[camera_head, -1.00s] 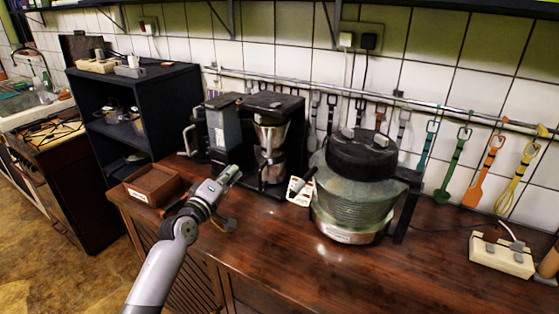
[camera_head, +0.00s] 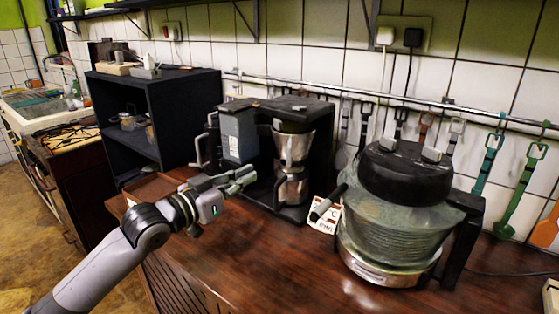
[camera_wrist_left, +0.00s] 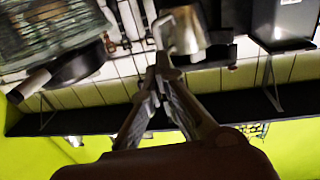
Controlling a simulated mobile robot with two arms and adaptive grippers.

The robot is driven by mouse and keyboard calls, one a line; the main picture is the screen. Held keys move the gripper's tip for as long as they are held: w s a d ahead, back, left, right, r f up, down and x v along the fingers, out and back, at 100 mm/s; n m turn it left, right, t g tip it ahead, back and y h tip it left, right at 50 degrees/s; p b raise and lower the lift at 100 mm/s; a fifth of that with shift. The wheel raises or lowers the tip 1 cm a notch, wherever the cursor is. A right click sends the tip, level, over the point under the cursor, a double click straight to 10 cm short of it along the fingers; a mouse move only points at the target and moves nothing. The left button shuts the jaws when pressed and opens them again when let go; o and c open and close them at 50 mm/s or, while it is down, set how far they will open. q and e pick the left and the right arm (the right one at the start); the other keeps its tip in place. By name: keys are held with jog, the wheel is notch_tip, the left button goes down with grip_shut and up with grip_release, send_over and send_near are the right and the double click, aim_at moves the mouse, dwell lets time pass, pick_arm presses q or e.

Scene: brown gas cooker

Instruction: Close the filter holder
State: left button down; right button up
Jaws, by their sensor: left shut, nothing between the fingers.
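The coffee machine (camera_head: 270,112) stands on the wooden counter, with a dark frame and a grey tank on its left. The silver, cone-shaped filter holder (camera_head: 293,150) sits under its top, above a metal jug (camera_head: 292,188). I cannot tell how far the holder is swung out. My left gripper (camera_head: 250,178) is in front of the machine, left of and a little below the holder, pointing right. Its fingers are shut and empty. In the left wrist view, which looks upside down, the fingertips (camera_wrist_left: 160,62) are below a silver vessel with a handle (camera_wrist_left: 187,28). My right gripper is not visible.
A wooden tray (camera_head: 150,188) is behind my left arm. The front counter is clear.

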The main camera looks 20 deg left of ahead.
pick_arm(q)
jog(key=p, duration=0.2)
send_near(290, 142)
jog(key=w+d+f, duration=0.2)
jog(key=w+f, duration=0.2)
jog(key=shift+w+d+r, duration=0.1)
jog(key=shift+w+d, duration=0.2)
jog(key=w+d+p, duration=0.1)
jog(key=w+d, duration=0.2)
jog(key=shift+w, duration=0.2)
jog(key=shift+s+p, duration=0.1)
jog(key=shift+p, duration=0.2)
